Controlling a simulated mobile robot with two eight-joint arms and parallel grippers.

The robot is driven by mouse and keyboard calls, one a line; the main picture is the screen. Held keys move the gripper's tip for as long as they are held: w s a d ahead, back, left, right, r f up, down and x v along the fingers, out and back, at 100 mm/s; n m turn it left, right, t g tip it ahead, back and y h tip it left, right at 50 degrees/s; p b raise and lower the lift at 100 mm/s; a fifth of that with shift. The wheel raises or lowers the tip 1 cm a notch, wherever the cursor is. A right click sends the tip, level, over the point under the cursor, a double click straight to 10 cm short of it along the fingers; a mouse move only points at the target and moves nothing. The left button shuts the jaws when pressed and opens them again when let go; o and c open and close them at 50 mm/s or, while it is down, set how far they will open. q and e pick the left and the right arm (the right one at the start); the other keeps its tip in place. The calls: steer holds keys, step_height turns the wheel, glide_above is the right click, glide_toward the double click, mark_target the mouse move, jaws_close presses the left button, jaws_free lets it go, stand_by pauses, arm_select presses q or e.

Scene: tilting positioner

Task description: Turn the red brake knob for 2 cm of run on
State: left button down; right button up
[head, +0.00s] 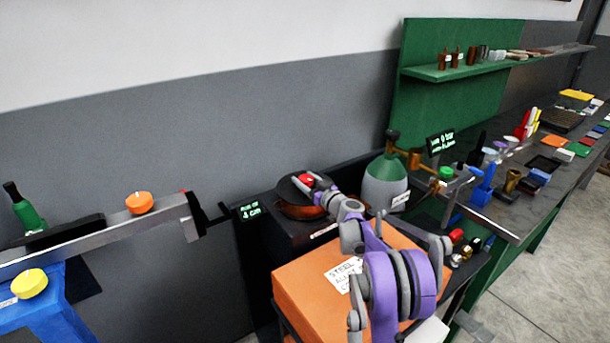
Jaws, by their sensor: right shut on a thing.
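The red brake knob (306,178) sits on top of a dark round unit with a copper-brown band, on a black housing against the wall. My right gripper (312,184) is at the knob, shut on it; the fingers partly cover it. A small black display (249,211) to the left of the housing reads what looks like "RUN ON 4 cm". My purple and grey right arm reaches in from the lower right, over an orange box. My left gripper does not show.
The orange box (300,285) with a white label stands in front of the housing. A grey-green bottle (385,182) stands close on its right. A grey beam (100,238) with an orange disc (139,203) lies left. A crowded bench (500,220) runs right.

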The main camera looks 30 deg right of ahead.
steer(key=shift+w+a+r+m+h+p, duration=0.1)
steer(key=shift+w+r+m+h+p, duration=0.1)
steer(key=shift+r+m+h+p, duration=0.45)
steer(key=shift+f+h, duration=0.35)
steer(key=shift+h, duration=0.3)
steer(key=shift+f+m+h, duration=0.2)
steer(key=shift+m+h, duration=0.2)
steer(key=shift+m, duration=0.05)
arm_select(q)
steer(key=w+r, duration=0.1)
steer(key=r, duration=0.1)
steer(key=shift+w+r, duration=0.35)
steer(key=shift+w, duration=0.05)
arm_select(e)
steer(key=shift+s+f+m+h, duration=0.1)
steer(key=shift+m+h, duration=0.4)
steer(key=shift+h, duration=0.3)
steer(key=shift+f+m+g+h, duration=0.15)
steer(key=shift+m+g+h, duration=0.15)
steer(key=shift+m+h, duration=0.35)
steer(key=o, duration=1.1)
steer(key=shift+c, duration=0.2)
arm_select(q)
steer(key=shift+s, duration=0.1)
arm_select(e)
steer(key=o, duration=0.3)
steer(key=shift+s+d, duration=0.1)
steer(key=shift+d, duration=0.1)
